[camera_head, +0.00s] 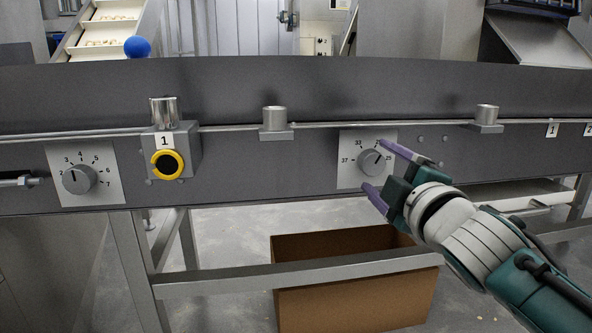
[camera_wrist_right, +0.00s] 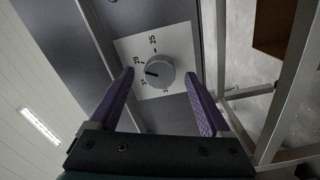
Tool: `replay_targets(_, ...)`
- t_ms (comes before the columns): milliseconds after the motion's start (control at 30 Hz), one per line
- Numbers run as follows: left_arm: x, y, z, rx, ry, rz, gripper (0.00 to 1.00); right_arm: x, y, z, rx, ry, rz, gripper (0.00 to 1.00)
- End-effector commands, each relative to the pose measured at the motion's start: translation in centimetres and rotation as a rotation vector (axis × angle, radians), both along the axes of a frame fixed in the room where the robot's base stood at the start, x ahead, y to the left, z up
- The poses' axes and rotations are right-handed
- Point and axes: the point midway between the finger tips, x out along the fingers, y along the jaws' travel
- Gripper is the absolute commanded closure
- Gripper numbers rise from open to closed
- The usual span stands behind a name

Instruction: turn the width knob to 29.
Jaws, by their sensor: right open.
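The width knob (camera_head: 372,162) is a round grey dial on a white scale plate (camera_head: 350,180) on the machine's dark front panel. In the right wrist view the knob (camera_wrist_right: 160,72) shows with 25, 29 and 33 around it. Its dark pointer mark faces left there, towards the 29 to 33 side; the exact value is unclear. My right gripper (camera_head: 378,166) is open, its two purple fingers reaching towards the plate, one above and one below the knob. In the wrist view the fingers lie either side of the knob's near side, apart from it. My left gripper is out of view.
Another dial (camera_head: 79,179) marked about 3 to 7 sits on the left. A yellow-ringed button box (camera_head: 190,150) labelled 1 is right of it. Metal posts stand along the rail (camera_head: 330,127). An open cardboard box (camera_head: 350,305) is on the floor below, behind a metal crossbar.

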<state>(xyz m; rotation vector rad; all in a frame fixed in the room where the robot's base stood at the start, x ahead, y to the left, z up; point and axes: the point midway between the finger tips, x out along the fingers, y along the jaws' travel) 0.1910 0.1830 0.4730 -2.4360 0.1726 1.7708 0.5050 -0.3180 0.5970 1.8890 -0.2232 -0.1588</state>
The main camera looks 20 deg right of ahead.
Motion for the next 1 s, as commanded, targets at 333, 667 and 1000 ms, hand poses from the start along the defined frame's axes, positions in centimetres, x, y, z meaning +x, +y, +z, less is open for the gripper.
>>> replay_targets(333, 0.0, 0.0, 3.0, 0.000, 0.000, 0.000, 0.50, -6.4, 1.5, 0.2, 0.003, 0.003, -0.002, 0.19)
replay_targets(667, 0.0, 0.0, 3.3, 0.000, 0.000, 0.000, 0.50, -8.1, 1.9, 0.1, -0.002, -0.001, -0.002, 0.19)
replay_targets(1000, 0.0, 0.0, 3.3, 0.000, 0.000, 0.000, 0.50, -8.0, 1.9, 0.2, 0.000, -0.001, -0.001, 0.19)
